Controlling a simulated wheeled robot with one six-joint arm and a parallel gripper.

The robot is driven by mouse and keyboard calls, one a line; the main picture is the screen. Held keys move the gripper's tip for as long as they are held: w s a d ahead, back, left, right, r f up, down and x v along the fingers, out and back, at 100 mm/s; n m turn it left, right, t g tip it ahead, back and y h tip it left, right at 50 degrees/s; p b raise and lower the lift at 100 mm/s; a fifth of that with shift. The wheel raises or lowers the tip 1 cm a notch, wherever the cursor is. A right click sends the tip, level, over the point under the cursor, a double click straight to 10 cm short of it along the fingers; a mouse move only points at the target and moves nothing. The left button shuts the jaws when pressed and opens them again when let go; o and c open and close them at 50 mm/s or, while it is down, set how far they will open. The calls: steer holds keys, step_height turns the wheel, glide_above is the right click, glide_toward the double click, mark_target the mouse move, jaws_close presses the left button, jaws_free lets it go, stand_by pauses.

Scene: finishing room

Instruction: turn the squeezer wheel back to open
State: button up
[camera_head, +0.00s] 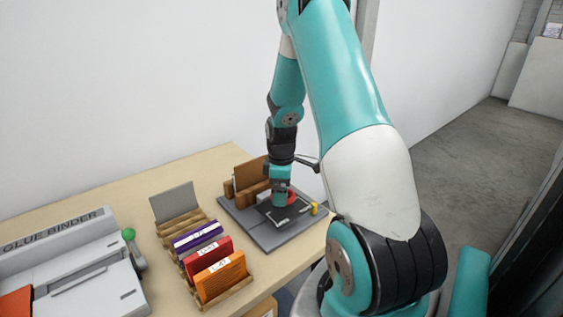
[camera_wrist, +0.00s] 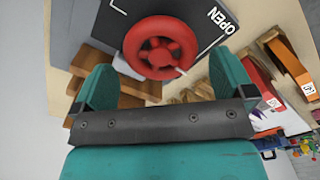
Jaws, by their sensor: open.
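The red squeezer wheel (camera_wrist: 160,47) lies on a dark plate marked "OPEN" (camera_wrist: 221,18) in the wrist view. A small pale handle sticks out at its lower right. My gripper (camera_wrist: 167,85) is open, with one teal finger on each side and the wheel beyond and between them. I cannot tell whether the fingers touch it. In the head view my gripper (camera_head: 281,203) points down over the squeezer's grey base (camera_head: 262,236), and the red wheel (camera_head: 292,197) shows only in part behind it.
A wooden rack with purple (camera_head: 198,236), red (camera_head: 207,258) and orange (camera_head: 221,277) books stands left of the squeezer. The glue binder (camera_head: 70,265) is at far left. A brown board (camera_head: 250,174) stands behind the gripper. A yellow piece (camera_head: 314,208) sits at the right.

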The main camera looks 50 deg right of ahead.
step_height(320, 180, up, 16)
steer(key=b, duration=0.1)
steer(key=shift+b, duration=0.35)
